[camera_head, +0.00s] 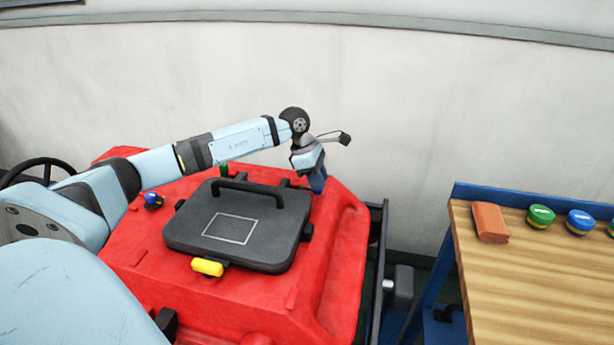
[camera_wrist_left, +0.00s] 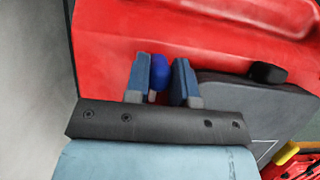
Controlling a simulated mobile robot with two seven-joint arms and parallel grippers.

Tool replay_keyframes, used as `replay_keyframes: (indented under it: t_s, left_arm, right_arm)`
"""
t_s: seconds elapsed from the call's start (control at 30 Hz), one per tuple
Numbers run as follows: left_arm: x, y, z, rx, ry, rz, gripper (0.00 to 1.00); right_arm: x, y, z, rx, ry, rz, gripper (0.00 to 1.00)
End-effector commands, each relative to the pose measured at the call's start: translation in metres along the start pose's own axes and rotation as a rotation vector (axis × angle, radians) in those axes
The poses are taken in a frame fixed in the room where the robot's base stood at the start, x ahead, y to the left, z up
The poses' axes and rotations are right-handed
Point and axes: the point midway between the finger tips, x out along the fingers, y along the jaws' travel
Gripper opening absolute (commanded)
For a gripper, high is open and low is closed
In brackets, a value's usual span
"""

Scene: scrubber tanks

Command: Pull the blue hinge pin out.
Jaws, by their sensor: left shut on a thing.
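The blue hinge pin (camera_wrist_left: 159,75) shows in the left wrist view between the two blue fingers of my left gripper (camera_wrist_left: 162,80). The gripper is shut on it. In the head view my left gripper (camera_head: 316,182) points down at the far right corner of the black lid (camera_head: 190,235), and the fingers hide the pin there. The lid lies flat on the red scrubber tank (camera_head: 340,240) and has a black handle (camera_head: 248,190). Whether the pin sits in its hinge cannot be told. My right gripper is not in view.
A yellow latch (camera_head: 207,267) is at the lid's front edge. A green knob (camera_head: 224,170) and a blue-topped knob (camera_head: 153,200) stand left of the lid. A wooden bench (camera_head: 530,290) at the right holds an orange block (camera_head: 490,222) and several round caps (camera_head: 540,216).

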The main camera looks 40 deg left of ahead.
Motion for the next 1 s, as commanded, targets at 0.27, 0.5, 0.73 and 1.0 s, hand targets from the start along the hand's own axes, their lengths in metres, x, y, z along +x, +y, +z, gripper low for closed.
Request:
replay_keyframes:
  t_s: [0.27, 0.5, 0.73, 1.0]
  left_arm:
    - [0.001, -0.001, 0.005, 0.001, -0.005, 0.000, 0.00]
    - [0.001, 0.000, 0.004, 0.001, -0.004, 0.001, 0.34]
    - [-0.011, 0.000, 0.004, 0.001, -0.003, 0.002, 0.34]
    - [-0.069, 0.001, 0.004, 0.001, -0.002, 0.004, 0.34]
  right_arm:
    - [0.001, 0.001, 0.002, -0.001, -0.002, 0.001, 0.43]
    - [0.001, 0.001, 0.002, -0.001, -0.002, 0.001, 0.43]
    - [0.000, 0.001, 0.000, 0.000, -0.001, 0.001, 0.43]
    - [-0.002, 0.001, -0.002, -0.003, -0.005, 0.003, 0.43]
